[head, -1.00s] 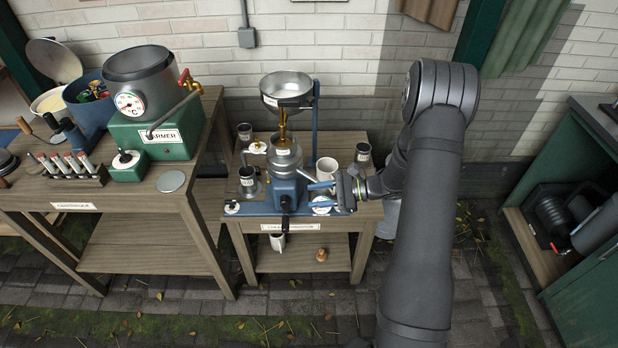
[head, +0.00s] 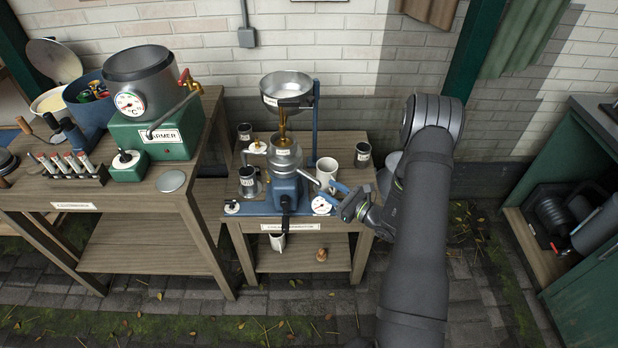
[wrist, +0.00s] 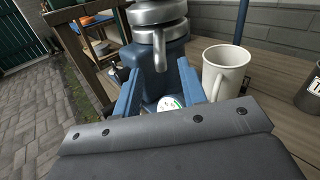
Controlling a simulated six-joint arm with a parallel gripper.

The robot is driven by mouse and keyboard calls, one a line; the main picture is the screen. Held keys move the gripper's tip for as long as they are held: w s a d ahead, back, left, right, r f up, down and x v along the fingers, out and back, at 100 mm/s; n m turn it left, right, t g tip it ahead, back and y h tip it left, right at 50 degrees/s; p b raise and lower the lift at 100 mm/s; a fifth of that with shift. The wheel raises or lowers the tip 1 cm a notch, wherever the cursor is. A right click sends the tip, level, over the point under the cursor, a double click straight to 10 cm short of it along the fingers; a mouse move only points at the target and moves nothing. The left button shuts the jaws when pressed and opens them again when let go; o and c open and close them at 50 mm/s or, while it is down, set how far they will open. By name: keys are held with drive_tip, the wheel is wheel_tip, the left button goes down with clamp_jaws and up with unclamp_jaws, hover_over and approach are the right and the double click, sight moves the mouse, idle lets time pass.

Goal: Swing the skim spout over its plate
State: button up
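The separator (head: 285,185) stands on the small table, with a metal body on a blue stand. Its metal skim spout (head: 309,178) sticks out to the right in the head view and hangs down at top centre in the wrist view (wrist: 160,48). A round white plate (head: 321,205) with a red mark lies on the blue base. In the wrist view a white disc with green (wrist: 169,103) shows low between the fingers, partly hidden. My gripper (head: 337,194) is open, to the right of the spout and apart from it. Its blue fingers (wrist: 160,75) hold nothing.
A white mug (head: 326,171) stands behind the gripper, close to the right finger in the wrist view (wrist: 226,72). A dark labelled cup (head: 363,154) stands at the table's back right. The warmer (head: 155,135) stands on the left bench. Floor in front is clear.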

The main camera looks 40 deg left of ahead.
sight(309, 177)
drive_tip(key=a, duration=0.9)
drive_tip(key=shift+s, duration=0.35)
clamp_jaws()
